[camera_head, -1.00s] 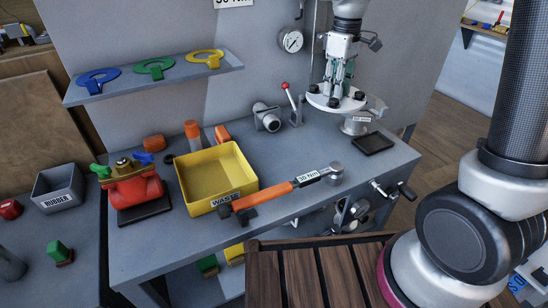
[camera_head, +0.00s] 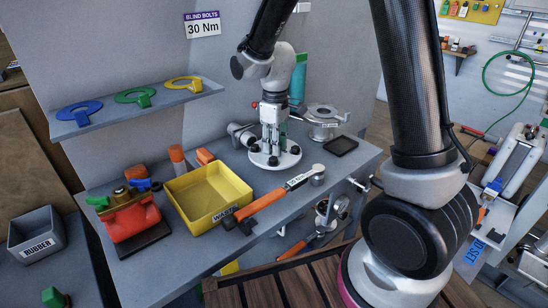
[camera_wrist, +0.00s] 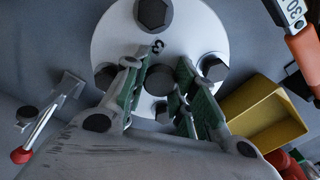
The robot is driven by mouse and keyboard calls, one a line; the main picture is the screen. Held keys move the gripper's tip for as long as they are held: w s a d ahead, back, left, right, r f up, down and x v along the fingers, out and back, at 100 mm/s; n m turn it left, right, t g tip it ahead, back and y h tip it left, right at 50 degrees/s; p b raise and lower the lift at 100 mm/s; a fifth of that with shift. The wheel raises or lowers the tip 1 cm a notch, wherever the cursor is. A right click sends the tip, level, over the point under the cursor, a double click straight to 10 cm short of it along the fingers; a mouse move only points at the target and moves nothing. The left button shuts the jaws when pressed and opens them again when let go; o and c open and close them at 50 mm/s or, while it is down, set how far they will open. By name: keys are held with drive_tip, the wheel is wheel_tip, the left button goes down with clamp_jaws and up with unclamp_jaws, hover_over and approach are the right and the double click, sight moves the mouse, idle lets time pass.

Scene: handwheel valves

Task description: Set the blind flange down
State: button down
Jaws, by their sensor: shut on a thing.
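The blind flange (camera_head: 286,161) is a white round plate with dark bolts around its rim. In the head view it is level, low at the bench top behind the orange torque wrench; I cannot tell whether its underside touches the bench. My gripper (camera_head: 272,147) points straight down and is shut on the middle of the flange. In the wrist view, the green-padded fingers (camera_wrist: 158,75) straddle the dark centre of the flange (camera_wrist: 205,32), which bears a "3" mark. The pipe stub (camera_head: 323,121) stands open on the bench, behind and right of the flange.
The yellow waste bin (camera_head: 207,196) is left of the flange. The orange torque wrench (camera_head: 268,201) lies close in front. A black tray (camera_head: 341,146) lies to the right. A grey valve fitting (camera_head: 243,134) stands close behind, left. Colored ring spades (camera_head: 133,97) are on the wall shelf.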

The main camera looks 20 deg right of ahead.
drive_tip(key=shift+f, duration=2.15)
drive_tip(key=shift+f, duration=0.1)
drive_tip(key=c, duration=1.2)
unclamp_jaws()
drive_tip(key=shift+o, duration=0.2)
